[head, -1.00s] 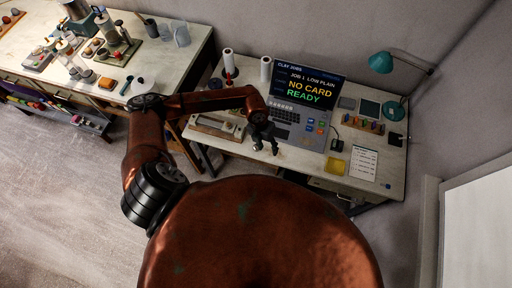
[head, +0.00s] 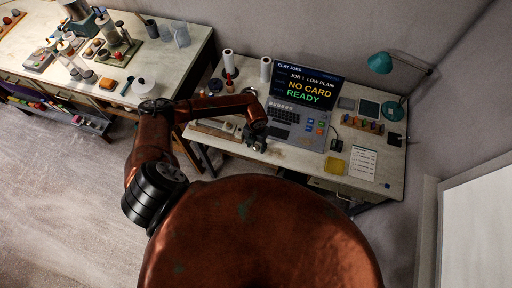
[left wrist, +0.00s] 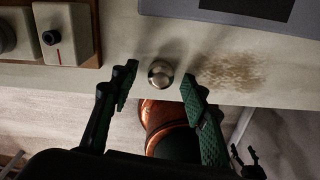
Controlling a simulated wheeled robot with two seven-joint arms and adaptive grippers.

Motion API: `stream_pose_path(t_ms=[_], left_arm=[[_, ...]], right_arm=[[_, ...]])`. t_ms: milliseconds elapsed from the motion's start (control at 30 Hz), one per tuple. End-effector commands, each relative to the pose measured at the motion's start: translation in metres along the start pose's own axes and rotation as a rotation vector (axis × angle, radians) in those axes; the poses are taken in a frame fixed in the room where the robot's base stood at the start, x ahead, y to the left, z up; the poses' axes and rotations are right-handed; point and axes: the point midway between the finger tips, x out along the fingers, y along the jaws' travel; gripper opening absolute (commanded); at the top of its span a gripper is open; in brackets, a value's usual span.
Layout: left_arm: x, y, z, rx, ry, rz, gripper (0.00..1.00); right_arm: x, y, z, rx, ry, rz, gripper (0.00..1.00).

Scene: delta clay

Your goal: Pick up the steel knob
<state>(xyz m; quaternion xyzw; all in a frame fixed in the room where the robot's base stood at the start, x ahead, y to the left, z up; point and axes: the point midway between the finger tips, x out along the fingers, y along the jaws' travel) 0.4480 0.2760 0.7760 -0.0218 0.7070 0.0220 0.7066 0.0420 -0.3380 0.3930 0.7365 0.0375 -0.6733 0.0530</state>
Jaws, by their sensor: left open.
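The steel knob (left wrist: 161,73) is a small round shiny piece at the front edge of the pale desk (left wrist: 118,30) in the left wrist view. My left gripper (left wrist: 158,80) is open, with one green-padded finger on each side of the knob in the picture. I see a gap between each finger and the knob, and cannot tell how far the fingertips stand from it in depth. In the head view my left gripper (head: 256,144) is over the desk's front edge, and the knob cannot be made out there.
A wooden tray (left wrist: 97,30) with pale blocks lies left of the knob. A grey console (head: 290,125) with a screen (head: 304,84) stands behind it. A yellow pad (head: 334,166) and a white sheet (head: 362,161) lie to the right. A brown stain (left wrist: 232,72) marks bare desk.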

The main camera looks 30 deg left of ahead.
Motion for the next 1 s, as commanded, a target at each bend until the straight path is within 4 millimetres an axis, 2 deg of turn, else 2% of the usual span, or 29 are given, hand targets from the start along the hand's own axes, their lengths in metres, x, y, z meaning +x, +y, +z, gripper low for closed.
stream_pose_path(t_ms=[100,633,1000], left_arm=[[-0.0002,-0.0001,0.0000,0.000,0.000,0.000,0.42],[-0.0007,-0.0001,0.0000,0.000,0.000,-0.001,0.06],[-0.0062,0.0000,0.0005,0.001,-0.001,-0.001,0.05]], right_arm=[[0.0001,-0.0003,-0.0002,0.000,0.000,0.000,0.69],[0.0000,0.0011,0.0001,0.000,0.000,0.001,0.69],[-0.0003,0.0043,0.0009,-0.001,-0.001,0.004,0.69]])
